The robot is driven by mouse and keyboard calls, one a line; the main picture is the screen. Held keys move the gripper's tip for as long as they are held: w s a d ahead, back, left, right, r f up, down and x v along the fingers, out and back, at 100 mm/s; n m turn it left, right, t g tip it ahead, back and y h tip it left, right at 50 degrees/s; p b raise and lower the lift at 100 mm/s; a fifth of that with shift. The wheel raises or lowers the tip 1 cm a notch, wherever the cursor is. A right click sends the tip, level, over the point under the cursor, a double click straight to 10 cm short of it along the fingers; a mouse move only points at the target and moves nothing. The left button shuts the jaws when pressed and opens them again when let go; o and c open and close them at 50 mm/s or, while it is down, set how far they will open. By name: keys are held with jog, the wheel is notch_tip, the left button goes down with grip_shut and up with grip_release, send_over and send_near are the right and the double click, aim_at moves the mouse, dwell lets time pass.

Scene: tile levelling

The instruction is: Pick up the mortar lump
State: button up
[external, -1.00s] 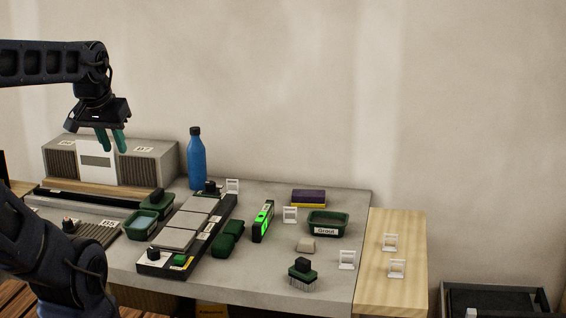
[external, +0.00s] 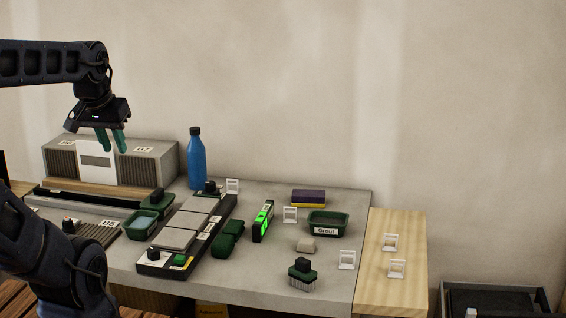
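The mortar lump is most likely the small beige block (external: 306,245) on the grey worktop, between the grout tub and the black-and-green brush. It lies clear of both. My gripper (external: 111,140) hangs at the upper left, in front of the grey speaker-like box and well above the worktop. Its two teal fingers point down with a gap between them, and nothing shows between them. It is far to the left of the beige block.
A blue bottle (external: 197,160) stands at the back. The grout tub (external: 328,223), brush (external: 302,275) and white clips (external: 347,260) surround the block.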

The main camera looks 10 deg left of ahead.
jog(key=o, duration=0.7)
jog(key=n+g+h, duration=0.4)
jog(key=n+g, duration=0.1)
jog(key=n, duration=1.3)
send_over(306, 240)
jog(key=a, duration=0.4)
notch_tip(306, 240, down, 21)
jog(key=shift+h, duration=0.3)
jog(key=shift+x, duration=4.95)
